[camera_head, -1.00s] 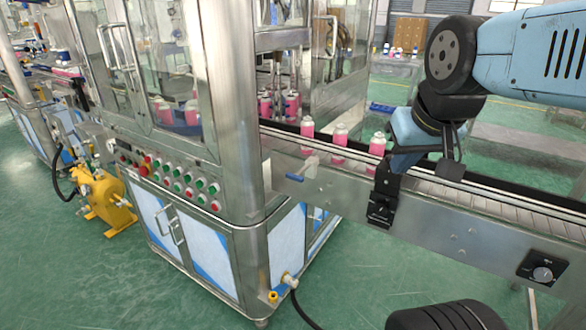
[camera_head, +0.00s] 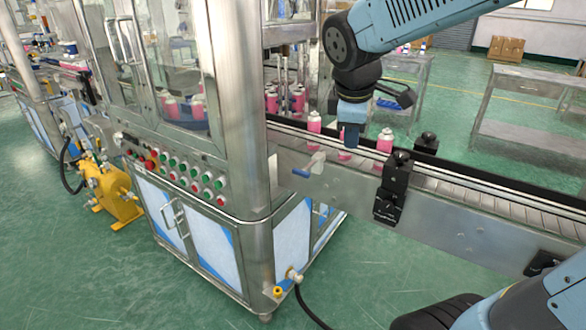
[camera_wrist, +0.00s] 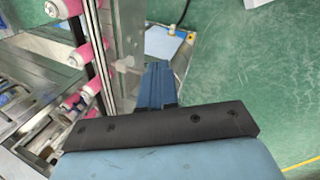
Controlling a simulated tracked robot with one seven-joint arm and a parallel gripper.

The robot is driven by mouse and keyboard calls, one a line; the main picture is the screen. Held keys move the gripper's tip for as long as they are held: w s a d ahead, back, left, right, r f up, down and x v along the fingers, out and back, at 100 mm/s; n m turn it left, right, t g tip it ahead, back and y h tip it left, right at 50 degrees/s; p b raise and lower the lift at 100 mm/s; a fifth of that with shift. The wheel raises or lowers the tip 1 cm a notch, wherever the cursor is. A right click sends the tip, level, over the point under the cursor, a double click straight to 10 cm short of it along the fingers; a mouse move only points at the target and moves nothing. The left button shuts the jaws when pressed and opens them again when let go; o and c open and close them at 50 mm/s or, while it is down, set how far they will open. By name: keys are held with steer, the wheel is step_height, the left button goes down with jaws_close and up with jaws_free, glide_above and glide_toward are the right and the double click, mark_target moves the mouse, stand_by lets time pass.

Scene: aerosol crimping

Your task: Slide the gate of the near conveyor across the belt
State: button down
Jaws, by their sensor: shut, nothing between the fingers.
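The near conveyor (camera_head: 465,228) runs from the machine to the lower right. On its near side wall, by the machine's corner post, is a small pale fitting with a blue handle (camera_head: 300,173), which looks like the gate; it does not reach across the belt. A pale part of it (camera_wrist: 125,65) seems to show in the wrist view, left of my fingertips. My gripper (camera_head: 348,143) is shut and empty, pointing down at the conveyor to the right of the handle, apart from it as far as I can tell. Its blue fingers (camera_wrist: 157,82) show together in the wrist view.
Pink cans with white tops (camera_head: 314,124) stand on the belt; one is partly hidden behind my gripper, and another (camera_head: 384,140) stands to its right. A black bracket (camera_head: 393,187) rises on the near rail farther right. The machine cabinet (camera_head: 235,180) stands at left.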

steer(key=w+a+f+n, duration=0.3)
steer(key=w+a+n, duration=0.2)
steer(key=a+n, duration=0.2)
steer(key=n+h, duration=0.1)
steer(key=n, duration=0.6)
glide_toward(293, 170)
steer(key=s+f, duration=0.3)
steer(key=f, duration=0.3)
steer(key=shift+w+d+f, duration=0.15)
steer(key=shift+w+d, duration=0.3)
steer(key=shift+w, duration=0.05)
steer(key=shift+w+d+f, duration=0.15)
steer(key=shift+w+d, duration=0.3)
steer(key=shift+w, duration=0.05)
steer(key=shift+w+d, duration=0.4)
steer(key=shift+w, duration=0.15)
steer(key=shift+w+a, duration=0.1)
